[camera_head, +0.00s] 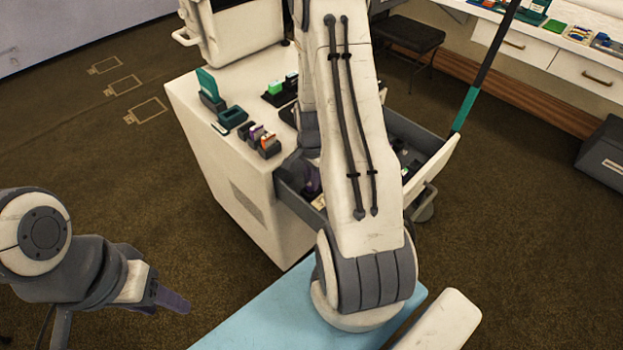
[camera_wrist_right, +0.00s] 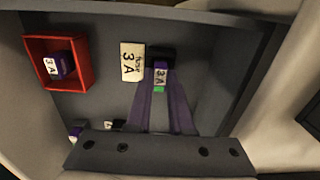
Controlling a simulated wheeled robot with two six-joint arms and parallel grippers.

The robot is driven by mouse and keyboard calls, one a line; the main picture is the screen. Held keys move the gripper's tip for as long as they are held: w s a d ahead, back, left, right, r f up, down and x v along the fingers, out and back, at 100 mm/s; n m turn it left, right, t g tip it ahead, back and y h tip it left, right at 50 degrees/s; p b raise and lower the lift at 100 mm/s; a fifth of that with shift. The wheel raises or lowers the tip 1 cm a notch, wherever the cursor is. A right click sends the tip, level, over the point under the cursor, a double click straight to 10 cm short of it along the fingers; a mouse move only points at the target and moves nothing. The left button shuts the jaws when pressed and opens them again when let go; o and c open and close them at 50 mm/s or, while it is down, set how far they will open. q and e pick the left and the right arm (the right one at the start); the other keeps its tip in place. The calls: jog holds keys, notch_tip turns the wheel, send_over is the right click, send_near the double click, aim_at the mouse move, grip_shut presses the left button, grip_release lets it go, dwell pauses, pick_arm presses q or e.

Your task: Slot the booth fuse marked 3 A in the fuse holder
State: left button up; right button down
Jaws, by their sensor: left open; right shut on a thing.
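My left gripper (camera_head: 172,298) is open and empty over the floor, low left. I cannot tell which item is the fuse holder.
A red tray (camera_wrist_right: 83,86) in the drawer holds another purple item (camera_wrist_right: 66,64) labelled 3 A. The white cabinet top (camera_head: 185,95) carries a teal case (camera_head: 209,89), a dark teal tray (camera_head: 232,117) and several small blocks (camera_head: 268,145). A blue surface (camera_head: 265,318) lies in front.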

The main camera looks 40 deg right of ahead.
jog(key=shift+f, duration=0.35)
dwell(0.3)
jog(key=c, duration=0.7)
grip_release()
jog(key=shift+r, duration=0.15)
jog(key=shift+r+p, duration=3.15)
jog(key=shift+r, duration=0.3)
jog(key=shift+f, duration=0.1)
